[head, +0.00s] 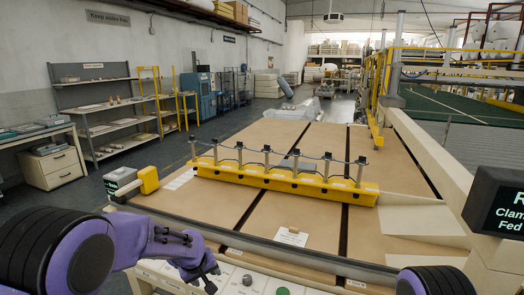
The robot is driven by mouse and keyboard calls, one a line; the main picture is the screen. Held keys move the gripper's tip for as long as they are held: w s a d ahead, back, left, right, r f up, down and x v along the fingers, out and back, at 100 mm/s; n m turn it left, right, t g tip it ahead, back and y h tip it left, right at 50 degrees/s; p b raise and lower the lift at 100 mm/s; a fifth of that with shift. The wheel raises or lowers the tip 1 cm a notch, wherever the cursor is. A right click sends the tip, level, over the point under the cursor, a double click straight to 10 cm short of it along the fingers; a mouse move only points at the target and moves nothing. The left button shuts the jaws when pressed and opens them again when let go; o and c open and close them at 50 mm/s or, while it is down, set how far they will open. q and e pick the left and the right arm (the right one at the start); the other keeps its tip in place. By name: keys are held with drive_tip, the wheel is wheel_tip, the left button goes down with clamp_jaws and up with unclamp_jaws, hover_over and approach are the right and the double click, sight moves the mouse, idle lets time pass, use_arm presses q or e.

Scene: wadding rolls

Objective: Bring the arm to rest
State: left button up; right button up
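My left arm is purple and black and comes in from the lower left. Its gripper (207,279) hangs over the near edge of the machine table, above the control panel, with its dark fingers pointing down and to the right. I see nothing held in it, but the fingers are too small and overlapped to tell their opening. Of my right arm only a black and purple part (436,281) shows at the bottom right edge. My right gripper is out of view.
A brown machine table (285,215) fills the middle, with a yellow bar (280,180) carrying several posts across it. A control panel (240,284) with buttons runs along the near edge. A display (497,205) stands at right. Shelves (110,115) line the left wall.

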use_arm(q)
drive_tip(key=s+a+f+t+y+b, duration=0.1)
drive_tip(key=s+a+f, duration=0.3)
drive_tip(key=s+f, duration=0.25)
drive_tip(key=s+a+f+t+y, duration=0.1)
drive_tip(key=s+a+f, duration=0.3)
drive_tip(key=s+f, duration=0.3)
drive_tip(key=s+a+f+g, duration=0.1)
drive_tip(key=s+a+f, duration=0.1)
drive_tip(key=s, duration=0.7)
drive_tip(key=s+a+f+n+g+y+b, duration=0.1)
drive_tip(key=s+f, duration=0.3)
drive_tip(key=s, duration=0.5)
drive_tip(key=s+a+f+g+y, duration=0.1)
drive_tip(key=s+a+f, duration=0.1)
drive_tip(key=s, duration=0.7)
drive_tip(key=shift+s+a+f+b, duration=0.3)
drive_tip(key=shift+a+f+b, duration=0.05)
drive_tip(key=shift+f, duration=0.2)
